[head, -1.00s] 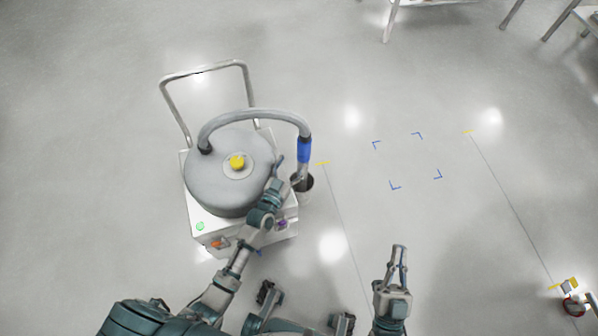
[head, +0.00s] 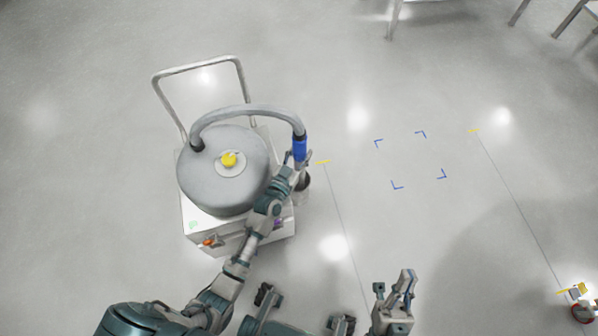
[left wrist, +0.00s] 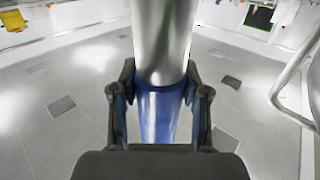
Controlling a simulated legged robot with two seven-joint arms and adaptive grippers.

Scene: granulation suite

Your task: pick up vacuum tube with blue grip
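The vacuum tube (head: 245,112) is a grey hose arching from the top of a round grey vacuum drum, and its free end has a blue grip (head: 300,149). My left gripper (head: 292,164) is at the blue grip. My right gripper (head: 396,284) is open and empty over the floor at the bottom of the head view.
The vacuum drum (head: 215,185) with a yellow knob sits on a white cart (head: 205,225) with a metal push handle (head: 243,85). A grey cup-like holder (head: 303,190) stands below the grip. Blue corner marks (head: 397,185) lie on clear floor to the right. Table legs show at the top.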

